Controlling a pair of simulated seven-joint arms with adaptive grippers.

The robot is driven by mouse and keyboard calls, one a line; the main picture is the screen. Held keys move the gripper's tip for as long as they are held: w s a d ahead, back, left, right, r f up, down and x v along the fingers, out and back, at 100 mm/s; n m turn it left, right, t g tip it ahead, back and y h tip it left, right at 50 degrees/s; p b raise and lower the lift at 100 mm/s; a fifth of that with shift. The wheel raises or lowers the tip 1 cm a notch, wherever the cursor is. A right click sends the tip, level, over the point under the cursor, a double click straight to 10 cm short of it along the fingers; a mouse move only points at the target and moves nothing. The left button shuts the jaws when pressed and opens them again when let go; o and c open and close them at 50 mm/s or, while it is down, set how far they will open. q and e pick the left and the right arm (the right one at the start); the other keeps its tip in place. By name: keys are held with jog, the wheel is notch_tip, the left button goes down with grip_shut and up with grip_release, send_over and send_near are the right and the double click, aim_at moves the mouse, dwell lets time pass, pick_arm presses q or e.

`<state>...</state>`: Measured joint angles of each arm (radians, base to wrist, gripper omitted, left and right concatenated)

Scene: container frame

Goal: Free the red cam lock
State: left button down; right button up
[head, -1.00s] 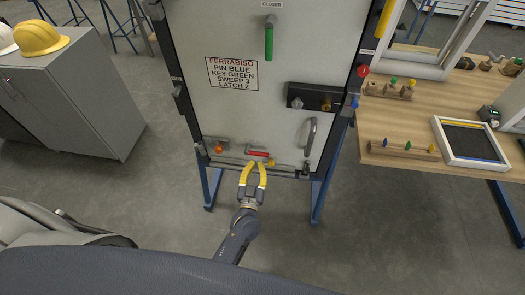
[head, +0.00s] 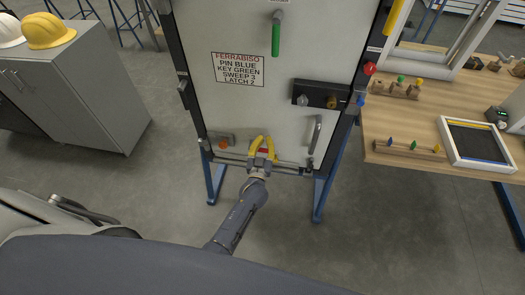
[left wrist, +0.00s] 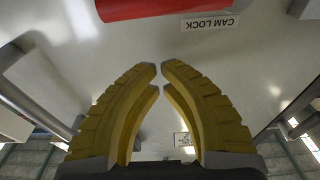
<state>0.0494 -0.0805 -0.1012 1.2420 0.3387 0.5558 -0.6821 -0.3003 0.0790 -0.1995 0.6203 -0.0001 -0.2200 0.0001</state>
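The red cam lock (head: 263,151) is low on the pale grey door (head: 290,65). In the head view my left gripper's yellow fingers partly cover it. In the left wrist view the red bar (left wrist: 150,8) lies at the top edge, cut off by the frame, with a CAM LOCK label (left wrist: 210,23) beside it. My left gripper (head: 264,138) is in front of the lower door. Its fingertips (left wrist: 160,68) are close together with a narrow gap, and nothing is seen between them in the wrist view. Contact with the lock cannot be told. My right gripper is not in view.
The door also carries an orange knob (head: 223,145), a green handle (head: 275,38), a dark block with knobs (head: 320,95), a grey handle (head: 315,134) and a text sign (head: 238,69). A wooden table (head: 400,130) stands right, a grey cabinet (head: 95,95) left.

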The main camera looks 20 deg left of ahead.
aim_at(264, 152)
pick_arm(q)
jog(key=shift+s+f, duration=0.15)
jog(key=shift+f, duration=0.85)
jog(key=shift+s+f, duration=0.1)
jog(key=shift+f, duration=0.85)
jog(key=shift+f, duration=0.15)
